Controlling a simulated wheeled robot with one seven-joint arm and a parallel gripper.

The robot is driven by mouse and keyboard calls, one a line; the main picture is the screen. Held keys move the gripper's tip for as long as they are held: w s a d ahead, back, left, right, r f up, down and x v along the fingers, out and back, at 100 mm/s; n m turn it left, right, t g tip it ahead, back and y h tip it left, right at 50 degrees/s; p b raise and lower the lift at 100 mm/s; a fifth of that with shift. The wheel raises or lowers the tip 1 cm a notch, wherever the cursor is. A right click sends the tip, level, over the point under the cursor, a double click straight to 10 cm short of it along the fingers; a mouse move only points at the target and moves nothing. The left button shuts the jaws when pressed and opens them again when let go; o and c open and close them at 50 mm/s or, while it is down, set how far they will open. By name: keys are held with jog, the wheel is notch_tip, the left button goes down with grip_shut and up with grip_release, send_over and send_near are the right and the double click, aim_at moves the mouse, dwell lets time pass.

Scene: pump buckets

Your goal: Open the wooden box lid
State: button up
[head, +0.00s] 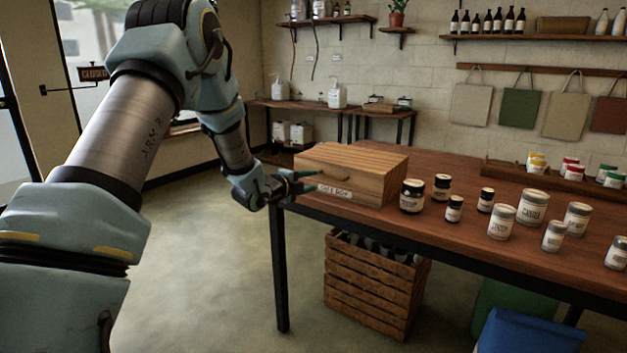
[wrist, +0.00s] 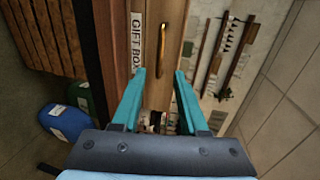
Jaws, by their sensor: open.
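The wooden box (head: 362,168) stands at the left end of the long table, with its lid down. A pale label (head: 334,191) is on its front, and in the wrist view the label (wrist: 136,42) reads GIFT BOX. A brass handle (head: 322,173) is on the front above the label; the handle (wrist: 162,48) also shows in the wrist view, beyond my fingertips. My gripper (head: 306,182) is at the front of the box near its left end. In the wrist view my gripper (wrist: 159,76) is open, its teal fingers apart with nothing between them.
Dark jars (head: 412,196) and pale tins (head: 532,207) stand on the table (head: 455,232) right of the box. A slatted crate (head: 372,290) with bottles is under the table. A blue container (head: 528,333) is on the floor at the right. The floor left of the table is clear.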

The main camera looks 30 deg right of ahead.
aim_at(328, 177)
jog(key=p+x, duration=0.2)
jog(key=x, duration=0.8)
jog(key=shift+c, duration=0.2)
grip_shut()
dwell(1.0)
